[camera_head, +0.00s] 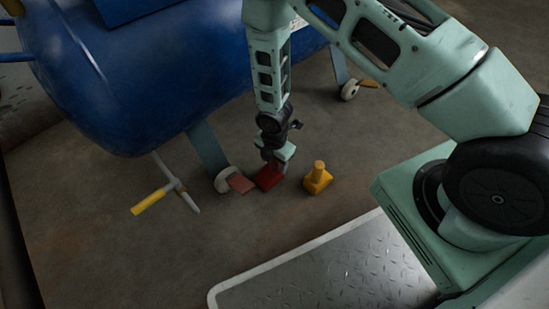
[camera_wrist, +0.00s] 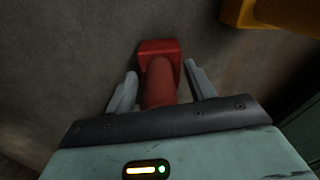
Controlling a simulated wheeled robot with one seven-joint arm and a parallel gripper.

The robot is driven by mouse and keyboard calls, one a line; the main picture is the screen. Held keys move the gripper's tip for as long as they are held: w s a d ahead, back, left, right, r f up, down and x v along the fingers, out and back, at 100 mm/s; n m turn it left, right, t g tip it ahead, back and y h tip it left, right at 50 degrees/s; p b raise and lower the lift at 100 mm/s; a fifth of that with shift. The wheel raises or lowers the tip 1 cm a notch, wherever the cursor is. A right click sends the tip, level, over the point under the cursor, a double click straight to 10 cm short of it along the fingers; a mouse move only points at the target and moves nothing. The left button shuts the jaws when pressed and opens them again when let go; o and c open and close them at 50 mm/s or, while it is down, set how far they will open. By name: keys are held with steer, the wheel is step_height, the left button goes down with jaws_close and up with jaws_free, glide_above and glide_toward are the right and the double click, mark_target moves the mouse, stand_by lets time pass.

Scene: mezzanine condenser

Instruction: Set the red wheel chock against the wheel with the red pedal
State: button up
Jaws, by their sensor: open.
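The red wheel chock (camera_head: 268,179) stands on the floor below my gripper (camera_head: 275,158). In the wrist view the chock (camera_wrist: 158,48) has an upright round red handle, which is between my two fingers (camera_wrist: 160,88). The fingers are spread, with a gap showing on each side of the handle. The white wheel (camera_head: 222,181) with the red pedal (camera_head: 240,184) is just left of the chock, under a leg of the blue tank. The chock and pedal look close together; I cannot tell whether the chock touches the wheel.
A yellow chock (camera_head: 318,179) stands right of the red one and also shows in the wrist view (camera_wrist: 275,14). Another wheel (camera_head: 348,90) is at the back. A yellow-handled valve (camera_head: 150,201) hangs at left under the blue tank (camera_head: 150,70). A metal plate (camera_head: 330,270) lies in front.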

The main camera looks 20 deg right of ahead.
steer(key=shift+f, duration=0.2)
jaws_close()
